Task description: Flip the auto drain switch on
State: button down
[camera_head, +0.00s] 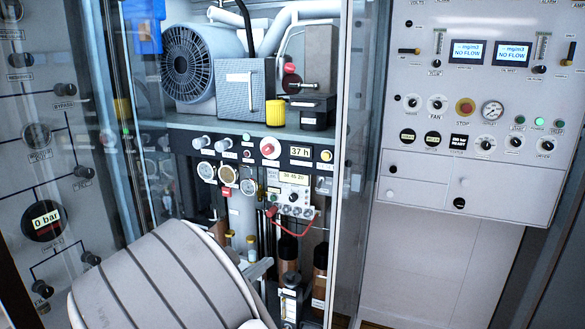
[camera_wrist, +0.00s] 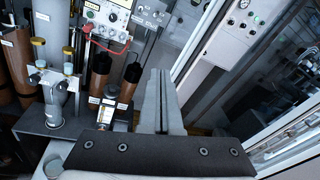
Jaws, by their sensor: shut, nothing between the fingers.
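My gripper (camera_wrist: 160,76) is shut and empty; its two grey fingers lie together in the middle of the wrist view. In the head view its grey fingers (camera_head: 260,268) show just past my white arm, low in the cabinet. A small control box (camera_head: 291,194) with a display, small knobs or switches and a red cable is above and to the right of the fingers. The box also shows at the top of the wrist view (camera_wrist: 112,16), apart from the fingers. I cannot tell which control is the auto drain switch; the labels are too small to read.
Brown cylinders (camera_head: 288,250) and a small labelled device (camera_wrist: 106,108) stand near the fingers. The cabinet's glass door and frame (camera_head: 343,160) bound the right side. A dark panel with gauges (camera_head: 205,171) is above. A white control panel (camera_head: 480,110) is at the right.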

jog(key=s+d+r+m+g, duration=0.2)
jog(key=s+d+m+g, duration=0.35)
jog(key=d+m, duration=0.4)
jog(key=s+d+r+m+g, duration=0.1)
jog(key=s+d+m+g, duration=0.5)
jog(key=d, duration=0.6)
jog(key=s+r+m+t+y, duration=0.2)
jog(key=s+r+m+y, duration=0.3)
jog(key=s+m, duration=1.1)
jog(key=m+y, duration=0.2)
jog(key=y, duration=0.1)
jog(key=shift+a+y, duration=0.25)
jog(key=shift+y, duration=0.15)
